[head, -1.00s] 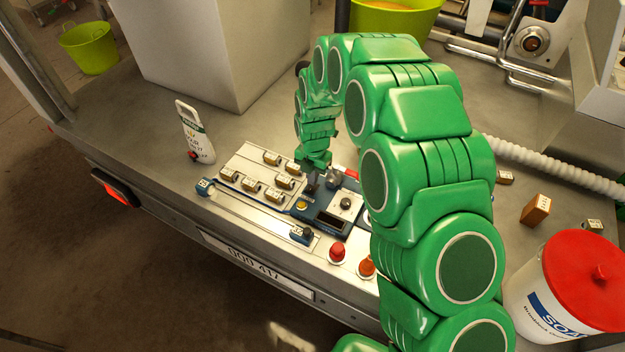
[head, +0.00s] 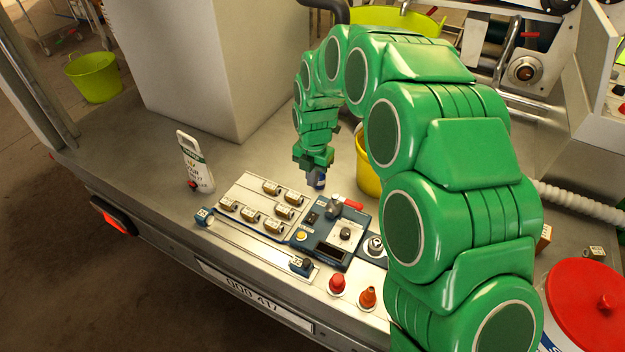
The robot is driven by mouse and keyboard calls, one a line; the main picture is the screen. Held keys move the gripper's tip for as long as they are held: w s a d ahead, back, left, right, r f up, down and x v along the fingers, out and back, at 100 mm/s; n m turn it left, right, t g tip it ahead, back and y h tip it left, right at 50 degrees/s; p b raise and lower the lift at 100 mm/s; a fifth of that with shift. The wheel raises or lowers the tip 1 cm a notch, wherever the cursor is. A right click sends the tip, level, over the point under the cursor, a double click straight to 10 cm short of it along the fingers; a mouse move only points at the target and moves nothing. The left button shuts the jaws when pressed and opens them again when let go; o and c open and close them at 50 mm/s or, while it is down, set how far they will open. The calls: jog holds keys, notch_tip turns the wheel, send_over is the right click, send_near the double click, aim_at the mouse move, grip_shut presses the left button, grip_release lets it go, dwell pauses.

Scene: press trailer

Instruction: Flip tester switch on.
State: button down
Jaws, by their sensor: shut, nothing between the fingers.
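The tester (head: 321,245) is a dark blue box on the metal bench, right of a plate with several small blocks. A small dark rocker-like switch (head: 312,218) shows on its upper left, with a yellow button (head: 301,236) below it. A light panel with a dark knob (head: 345,234) is on its right half, above a dark display. My gripper (head: 318,184) points down above and just behind the tester's upper edge, apart from the switch. It looks shut and empty; its fingertips are small and dark. I cannot tell which way the switch is set.
A plate with several labelled blocks (head: 251,216) lies left of the tester. A yellow container (head: 368,178) is partly hidden behind my arm.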

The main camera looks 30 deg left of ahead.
aim_at(309, 220)
jog(key=shift+s+a, duration=0.1)
jog(key=shift+g, duration=0.4)
dwell(0.4)
jog(key=f, duration=0.4)
jog(key=s+f, duration=0.1)
jog(key=f, duration=0.8)
jog(key=shift+s+f, duration=0.35)
jog(key=shift+f, duration=0.05)
